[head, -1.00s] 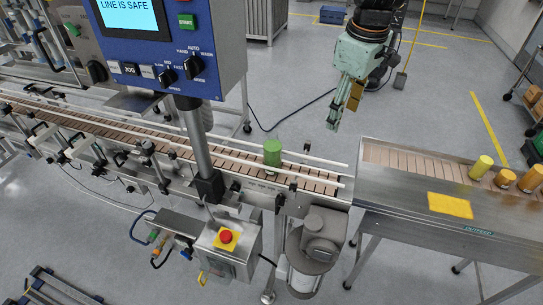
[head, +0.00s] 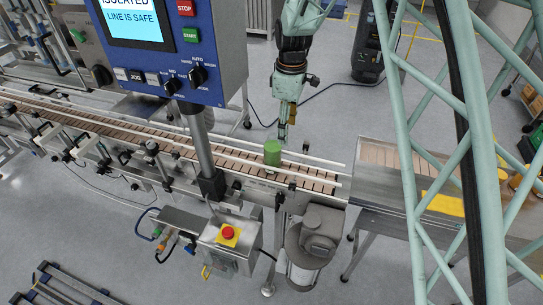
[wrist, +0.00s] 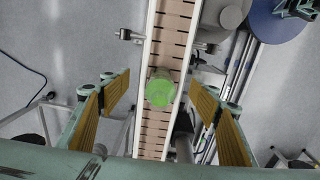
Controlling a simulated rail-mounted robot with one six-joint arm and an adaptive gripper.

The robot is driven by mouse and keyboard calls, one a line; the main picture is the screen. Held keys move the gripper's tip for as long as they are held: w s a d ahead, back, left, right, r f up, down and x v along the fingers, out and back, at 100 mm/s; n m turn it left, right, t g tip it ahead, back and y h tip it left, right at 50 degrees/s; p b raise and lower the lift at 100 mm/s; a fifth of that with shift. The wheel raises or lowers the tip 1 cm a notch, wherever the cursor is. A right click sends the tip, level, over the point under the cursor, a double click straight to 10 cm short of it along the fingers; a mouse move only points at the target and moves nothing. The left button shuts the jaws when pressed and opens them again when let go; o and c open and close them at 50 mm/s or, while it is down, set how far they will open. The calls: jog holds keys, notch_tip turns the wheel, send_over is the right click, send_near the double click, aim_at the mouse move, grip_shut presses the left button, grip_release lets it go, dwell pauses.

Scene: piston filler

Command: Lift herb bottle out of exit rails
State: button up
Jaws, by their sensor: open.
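The herb bottle, a green cylinder (head: 272,153), stands upright on the slatted conveyor between the white exit rails (head: 312,157) near the conveyor's right end. In the wrist view the green bottle (wrist: 160,90) is seen from above on the brown slats, between the two rails. My gripper (head: 286,128) hangs just above and slightly right of the bottle in the head view. In the wrist view my gripper (wrist: 163,105) is open, its two yellow-padded fingers wide apart on either side of the bottle and conveyor, touching neither.
A control panel (head: 165,50) on a steel post (head: 201,150) stands left of the bottle. The outfeed table (head: 375,185) lies to the right, partly behind a green lattice structure. A red stop button box (head: 229,234) sits in front.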

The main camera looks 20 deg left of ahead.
aim_at(273, 134)
jog(key=shift+n, duration=0.6)
jog(key=a+f, duration=0.3)
jog(key=s+a+f+p, duration=0.1)
jog(key=a, duration=0.1)
jog(key=shift+f, duration=0.25)
jog(key=shift+f, duration=0.15)
jog(key=shift+f, duration=1)
jog(key=shift+f, duration=0.1)
jog(key=shift+s+a+f+p, duration=0.1)
jog(key=shift+f+p, duration=0.35)
jog(key=shift+f, duration=2.05)
jog(key=c, duration=1.3)
